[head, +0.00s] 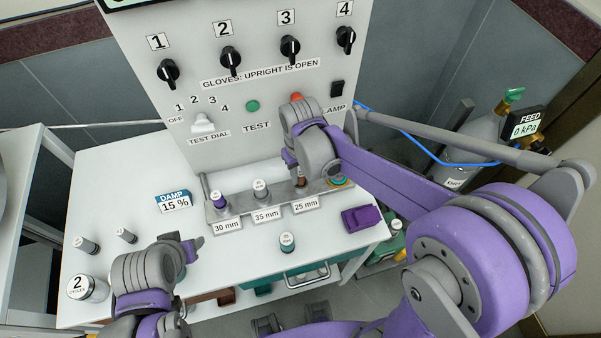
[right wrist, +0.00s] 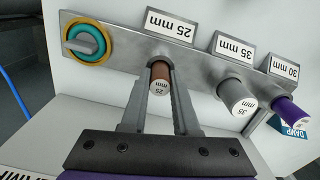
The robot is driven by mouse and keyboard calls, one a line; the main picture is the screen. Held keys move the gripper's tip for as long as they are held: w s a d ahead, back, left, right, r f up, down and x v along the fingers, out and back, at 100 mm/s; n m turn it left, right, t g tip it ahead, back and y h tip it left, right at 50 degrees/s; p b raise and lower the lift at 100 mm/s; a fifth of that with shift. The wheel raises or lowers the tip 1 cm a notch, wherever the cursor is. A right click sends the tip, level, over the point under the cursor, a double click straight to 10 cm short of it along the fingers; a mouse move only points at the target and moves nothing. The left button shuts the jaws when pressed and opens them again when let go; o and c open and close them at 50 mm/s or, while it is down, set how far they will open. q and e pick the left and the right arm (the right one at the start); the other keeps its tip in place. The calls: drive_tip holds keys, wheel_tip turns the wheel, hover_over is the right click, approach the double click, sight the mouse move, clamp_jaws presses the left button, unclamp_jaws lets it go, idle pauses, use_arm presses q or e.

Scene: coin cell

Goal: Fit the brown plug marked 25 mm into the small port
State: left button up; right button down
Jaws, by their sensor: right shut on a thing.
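The brown plug marked 25 (right wrist: 159,76) is at the metal bar's 25 mm label (right wrist: 170,26), its marked end facing the wrist camera. In the head view the plug (head: 301,181) is partly hidden by my right gripper (head: 300,172). That gripper's two fingers, also in the right wrist view (right wrist: 160,90), are shut on the plug from both sides. Whether the plug's far end is inside an opening is hidden, and I cannot make out a small port. My left gripper (head: 187,250) is over the table's left front; its jaws are unclear.
The metal bar (right wrist: 200,62) also carries a grey 35 plug (right wrist: 236,97), a purple plug (right wrist: 291,110) and a teal-and-gold ring fitting (right wrist: 88,43). A teal-sided cylinder (head: 287,242) and a purple block (head: 361,218) stand in front. Several small cylinders stand at left.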

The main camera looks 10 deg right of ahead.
sight(300, 173)
drive_tip(key=c, duration=0.7)
unclamp_jaws()
drive_tip(key=shift+f, duration=0.1)
drive_tip(key=shift+o, duration=0.2)
drive_tip(key=shift+r, duration=0.3)
wheel_tip(300, 173, up, 11)
drive_tip(key=p, duration=0.1)
drive_tip(key=s+d+f+m+t, duration=0.1)
drive_tip(key=s+d+f+t, duration=0.1)
drive_tip(key=s, duration=0.4)
drive_tip(key=s+d+f+m+t, duration=0.1)
drive_tip(key=s+d+f+t, duration=0.2)
drive_tip(key=s, duration=0.3)
drive_tip(key=shift+s+d+f+m+t, duration=0.3)
drive_tip(key=shift+s+d+t, duration=0.1)
drive_tip(key=shift+d, duration=0.45)
